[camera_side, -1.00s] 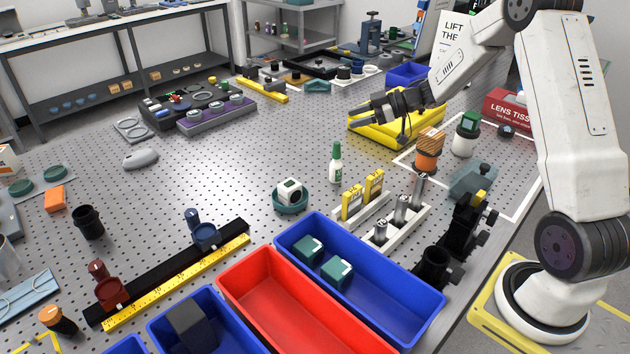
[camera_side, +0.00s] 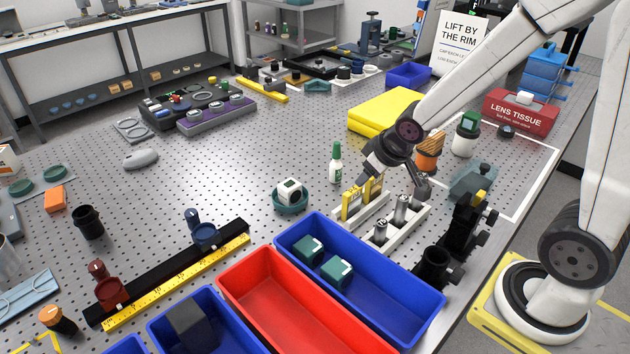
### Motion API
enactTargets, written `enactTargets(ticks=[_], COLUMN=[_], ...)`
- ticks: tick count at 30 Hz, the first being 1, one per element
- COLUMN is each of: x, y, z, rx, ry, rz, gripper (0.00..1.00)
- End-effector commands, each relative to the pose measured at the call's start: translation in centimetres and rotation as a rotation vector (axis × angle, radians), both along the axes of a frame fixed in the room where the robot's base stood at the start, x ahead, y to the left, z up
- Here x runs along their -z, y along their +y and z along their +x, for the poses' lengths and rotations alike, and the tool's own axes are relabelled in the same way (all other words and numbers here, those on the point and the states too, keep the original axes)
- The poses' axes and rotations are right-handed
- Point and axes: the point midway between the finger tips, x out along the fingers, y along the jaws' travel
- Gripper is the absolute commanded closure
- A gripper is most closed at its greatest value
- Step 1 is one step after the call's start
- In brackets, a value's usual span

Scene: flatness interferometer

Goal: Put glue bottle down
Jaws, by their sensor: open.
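The glue bottle (camera_side: 336,165), white and green with a green nozzle, stands upright on the perforated table, left of my arm's wrist. My gripper (camera_side: 388,190) is low over the rack with yellow blocks and metal cylinders, right of and nearer the camera than the bottle. It is apart from the bottle. The jaws are open; my wrist hides part of them, and I see nothing held between them.
A white rack (camera_side: 405,222) with metal cylinders and yellow upright blocks (camera_side: 351,204) stand close below my gripper. Blue (camera_side: 425,318) and red (camera_side: 262,272) bins lie in front. A teal dish (camera_side: 290,205) holds a white cube. Free table lies left of the bottle.

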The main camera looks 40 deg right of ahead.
Motion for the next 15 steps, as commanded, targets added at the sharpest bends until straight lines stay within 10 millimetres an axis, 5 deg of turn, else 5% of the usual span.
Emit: enactTargets(ticks=[7,15], x=[1.5,1.8], y=[3.6,4.5], z=[-6.9,-8.6], rx=[0.039,0.048], ry=[0.222,0.277], rz=[0.079,0.105], gripper=[0.42,0.42])
